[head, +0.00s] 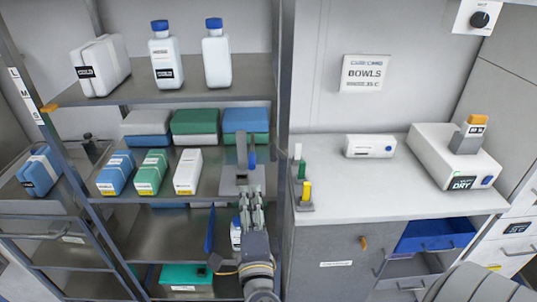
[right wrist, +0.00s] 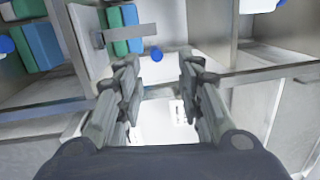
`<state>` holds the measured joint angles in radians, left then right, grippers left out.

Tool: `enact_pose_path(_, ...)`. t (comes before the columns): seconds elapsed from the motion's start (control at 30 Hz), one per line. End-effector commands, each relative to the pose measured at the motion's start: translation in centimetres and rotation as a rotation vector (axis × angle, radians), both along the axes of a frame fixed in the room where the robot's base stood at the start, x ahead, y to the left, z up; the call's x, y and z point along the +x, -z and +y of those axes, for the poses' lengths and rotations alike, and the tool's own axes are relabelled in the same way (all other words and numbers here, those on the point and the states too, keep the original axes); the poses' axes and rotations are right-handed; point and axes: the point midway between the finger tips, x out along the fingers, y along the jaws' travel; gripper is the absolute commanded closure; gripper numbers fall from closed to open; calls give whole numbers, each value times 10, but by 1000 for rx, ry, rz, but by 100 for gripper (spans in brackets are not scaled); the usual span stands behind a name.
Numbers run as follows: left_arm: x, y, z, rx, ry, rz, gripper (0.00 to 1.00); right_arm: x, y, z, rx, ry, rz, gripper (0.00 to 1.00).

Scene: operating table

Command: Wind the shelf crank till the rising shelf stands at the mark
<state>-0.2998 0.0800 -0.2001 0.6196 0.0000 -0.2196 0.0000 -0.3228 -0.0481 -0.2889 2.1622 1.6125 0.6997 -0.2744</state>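The shelf crank (head: 241,150) is a grey arm with a blue knob (head: 252,160), at the right side of the shelf rack. The knob also shows in the right wrist view (right wrist: 156,55). My right gripper (head: 250,198) is open and empty, just short of the knob, not touching it. The rising shelf (head: 160,94) is the top board, carrying white bottles and a box. An orange pointer (head: 48,107) sits at its left front corner, beside letter labels (head: 25,93) on the left post. The pointer is near the lowest letter. My left gripper is not in view.
Blue, green and white boxes (head: 188,171) fill the shelf left of the crank. The rack's post (head: 283,120) stands close on the right. Beyond it, a counter (head: 340,190) holds small coloured items and a white device (head: 440,150).

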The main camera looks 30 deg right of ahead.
Motion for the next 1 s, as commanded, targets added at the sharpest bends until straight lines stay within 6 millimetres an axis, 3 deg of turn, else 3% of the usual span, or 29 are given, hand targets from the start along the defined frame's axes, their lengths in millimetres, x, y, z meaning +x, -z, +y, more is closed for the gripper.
enact_pose_path(0.03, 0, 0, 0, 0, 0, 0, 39, -10, -22, -10, 99, 25, -42, 66)
enact_pose_path(0.2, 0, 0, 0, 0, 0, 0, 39, -35, -61, -29, 350, 55, -114, 66)
enact_pose_path(0.43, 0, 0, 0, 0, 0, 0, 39, -44, -75, -35, 463, 53, -138, 66)
enact_pose_path(0.67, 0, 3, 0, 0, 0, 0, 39, -20, -77, -50, 461, 53, -141, 66)
enact_pose_path(1.0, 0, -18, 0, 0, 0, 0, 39, 32, -77, -82, 459, 53, -137, 66)
